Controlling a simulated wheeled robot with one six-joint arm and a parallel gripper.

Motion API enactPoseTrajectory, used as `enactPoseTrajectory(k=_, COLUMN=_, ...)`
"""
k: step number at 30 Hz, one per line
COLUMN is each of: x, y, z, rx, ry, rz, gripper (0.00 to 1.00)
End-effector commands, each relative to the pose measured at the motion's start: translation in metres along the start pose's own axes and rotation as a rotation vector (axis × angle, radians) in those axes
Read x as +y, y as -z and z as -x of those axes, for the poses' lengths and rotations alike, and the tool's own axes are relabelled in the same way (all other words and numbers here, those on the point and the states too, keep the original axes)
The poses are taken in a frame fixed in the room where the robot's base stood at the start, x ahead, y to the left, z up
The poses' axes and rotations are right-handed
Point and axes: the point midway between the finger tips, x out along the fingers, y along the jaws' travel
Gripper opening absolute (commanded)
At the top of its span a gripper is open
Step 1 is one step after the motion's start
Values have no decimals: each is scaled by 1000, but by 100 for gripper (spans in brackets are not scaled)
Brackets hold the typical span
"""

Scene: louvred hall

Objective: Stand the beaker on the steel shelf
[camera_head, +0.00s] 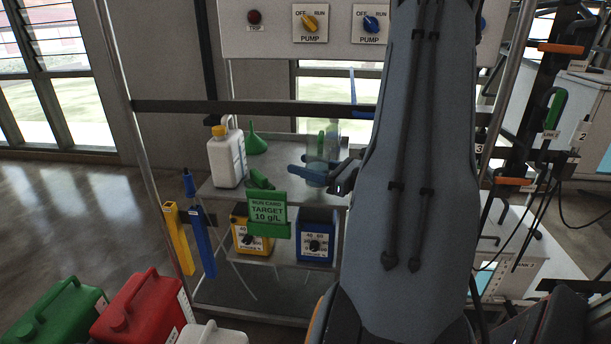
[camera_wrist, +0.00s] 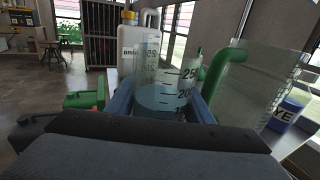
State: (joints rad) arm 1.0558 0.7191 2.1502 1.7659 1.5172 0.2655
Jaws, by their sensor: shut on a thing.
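A clear beaker (camera_wrist: 163,80) with dark graduation marks and bluish liquid stands upright between the blue fingers of my gripper (camera_wrist: 160,108) in the wrist view. My gripper is shut on it. In the head view the beaker (camera_head: 318,168) is at the right part of the steel shelf's (camera_head: 222,194) upper deck, beside my gripper's (camera_head: 317,174) blue fingers. My arm hides part of the deck's right end. I cannot tell whether the beaker's base touches the deck.
A white jug (camera_head: 226,158) with a yellow cap and a green funnel (camera_head: 255,144) stand on the deck's left. A clear pitcher (camera_wrist: 265,85) with a green handle is close on the beaker's right. A green run card (camera_head: 267,214) hangs at the front edge. Bare deck shows between jug and beaker.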

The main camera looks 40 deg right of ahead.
Motion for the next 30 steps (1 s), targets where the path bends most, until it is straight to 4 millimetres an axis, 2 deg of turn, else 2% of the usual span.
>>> enactPoseTrajectory(k=3, x=0, y=19, z=0, rx=0, ry=0, rz=-4, gripper=16)
enactPoseTrajectory(k=6, x=0, y=28, z=0, rx=1, ry=-1, rz=-4, gripper=16)
enactPoseTrajectory(k=19, x=0, y=34, z=-1, rx=0, ry=-1, rz=-1, gripper=16)
enactPoseTrajectory(k=20, x=1, y=35, z=-1, rx=1, ry=-1, rz=-1, gripper=49)
enactPoseTrajectory(k=21, x=1, y=34, z=0, rx=1, ry=-1, rz=-1, gripper=55)
enactPoseTrajectory(k=30, x=1, y=33, z=0, rx=1, ry=-1, rz=-1, gripper=55)
